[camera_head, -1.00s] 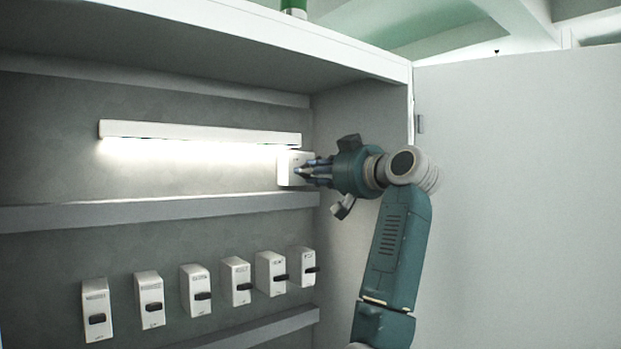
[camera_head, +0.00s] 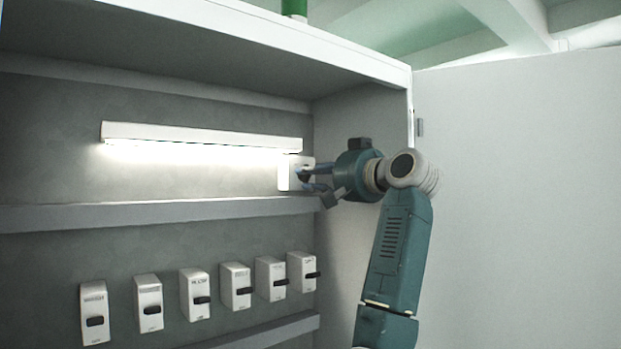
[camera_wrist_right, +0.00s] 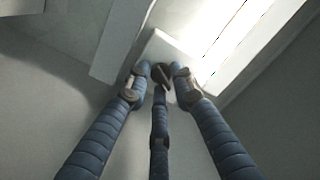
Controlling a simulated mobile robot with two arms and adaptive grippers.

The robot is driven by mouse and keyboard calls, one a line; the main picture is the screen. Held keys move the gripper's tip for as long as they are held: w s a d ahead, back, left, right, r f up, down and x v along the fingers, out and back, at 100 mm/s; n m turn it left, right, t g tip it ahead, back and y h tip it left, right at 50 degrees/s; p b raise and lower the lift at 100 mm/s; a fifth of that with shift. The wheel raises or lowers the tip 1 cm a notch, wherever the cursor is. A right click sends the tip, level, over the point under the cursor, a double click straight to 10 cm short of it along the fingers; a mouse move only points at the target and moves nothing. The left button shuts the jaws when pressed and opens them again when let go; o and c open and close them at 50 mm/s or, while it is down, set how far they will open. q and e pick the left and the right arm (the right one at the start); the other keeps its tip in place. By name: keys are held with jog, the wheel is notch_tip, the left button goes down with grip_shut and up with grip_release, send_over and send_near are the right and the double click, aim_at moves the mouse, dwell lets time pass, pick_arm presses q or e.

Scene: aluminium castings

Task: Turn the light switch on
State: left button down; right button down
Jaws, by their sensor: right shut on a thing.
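The light switch (camera_head: 284,172) is a white box on the cabinet's back wall, at the right end of a lit lamp (camera_head: 205,136). My right gripper (camera_head: 304,178) reaches it from the right with its fingertips at the switch's front. In the right wrist view my right gripper (camera_wrist_right: 158,78) has its blue fingers closed around the dark knob (camera_wrist_right: 161,72) of the white switch (camera_wrist_right: 168,44). The fingers partly hide the knob, so its exact setting cannot be read. My left gripper is not in view.
A row of white boxes with black levers (camera_head: 237,285) is mounted below the grey rail (camera_head: 150,213). The cabinet's top panel (camera_head: 215,45) overhangs above. A pale open door or panel (camera_head: 520,200) stands at the right, behind my arm.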

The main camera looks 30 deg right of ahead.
jog(key=shift+d, duration=0.15)
jog(key=c, duration=1.7)
grip_release()
jog(key=shift+s+d, duration=0.1)
jog(key=shift+d, duration=0.1)
jog(key=shift+s, duration=0.1)
jog(key=s, duration=0.8)
jog(key=s+d, duration=0.1)
jog(key=s, duration=0.2)
jog(key=shift+s, duration=0.4)
